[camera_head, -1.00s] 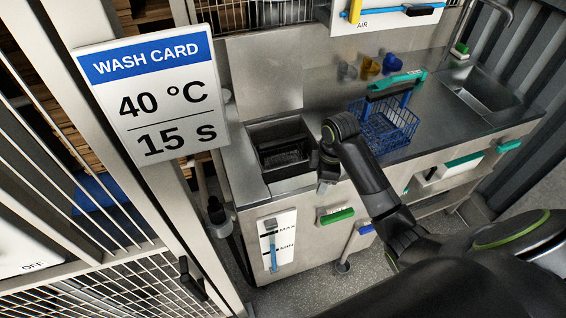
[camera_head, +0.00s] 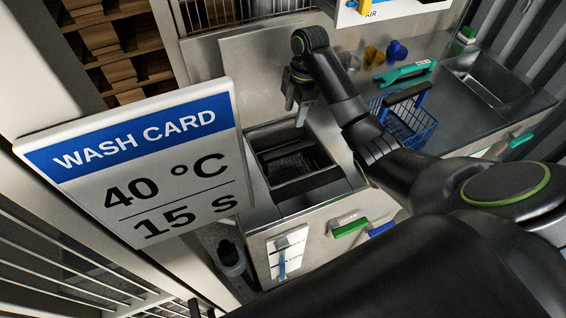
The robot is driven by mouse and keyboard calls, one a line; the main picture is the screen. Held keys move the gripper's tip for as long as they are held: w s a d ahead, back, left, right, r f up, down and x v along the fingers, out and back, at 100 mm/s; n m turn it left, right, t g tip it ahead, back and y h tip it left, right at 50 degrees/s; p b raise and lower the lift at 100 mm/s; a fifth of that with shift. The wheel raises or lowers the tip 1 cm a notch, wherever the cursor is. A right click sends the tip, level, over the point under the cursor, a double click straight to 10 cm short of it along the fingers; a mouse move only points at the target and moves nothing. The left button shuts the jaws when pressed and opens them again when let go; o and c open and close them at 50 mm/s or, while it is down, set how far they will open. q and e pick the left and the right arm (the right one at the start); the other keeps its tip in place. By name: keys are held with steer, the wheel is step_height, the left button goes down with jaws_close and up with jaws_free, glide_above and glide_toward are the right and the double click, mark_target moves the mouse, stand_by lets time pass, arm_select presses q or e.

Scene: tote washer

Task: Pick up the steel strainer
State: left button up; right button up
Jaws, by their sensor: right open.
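A dark mesh basket, which looks like the steel strainer (camera_head: 288,160), sits down in the square steel basin (camera_head: 322,181) at the left end of the counter. Its far part is shadowed and its handle cannot be made out. My right gripper (camera_head: 296,113) is open and empty, with its fingers pointing down above the far edge of the basin, apart from the strainer. My left gripper is not in view.
The wash card (camera_head: 150,165) stands close at the left. A blue wire basket (camera_head: 408,125) with a dark handle and a green-handled tool (camera_head: 405,73) are on the counter. Yellow and blue cups (camera_head: 396,50) stand at the back. A second sink (camera_head: 490,78) is at right.

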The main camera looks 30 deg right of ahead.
mark_target(289, 149)
steer(key=f+b, duration=0.3)
steer(key=a+f+b, duration=0.1)
steer(key=f+b, duration=0.6)
steer(key=shift+s+a+f, duration=0.3)
steer(key=shift+f, duration=0.1)
steer(key=shift+a+f+b, duration=0.1)
steer(key=shift+f+b, duration=0.4)
steer(key=shift+b, duration=0.2)
steer(key=f, duration=0.4)
steer(key=shift+s+a+f+p, duration=0.25)
steer(key=shift+s+p, duration=0.1)
steer(key=shift+p, duration=0.05)
steer(key=shift+f, duration=0.3)
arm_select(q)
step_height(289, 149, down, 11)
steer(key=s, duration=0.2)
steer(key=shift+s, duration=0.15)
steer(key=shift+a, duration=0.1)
arm_select(e)
steer(key=shift+c, duration=0.3)
jaws_close()
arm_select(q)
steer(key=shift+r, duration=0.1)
arm_select(e)
steer(key=shift+w+r, duration=0.1)
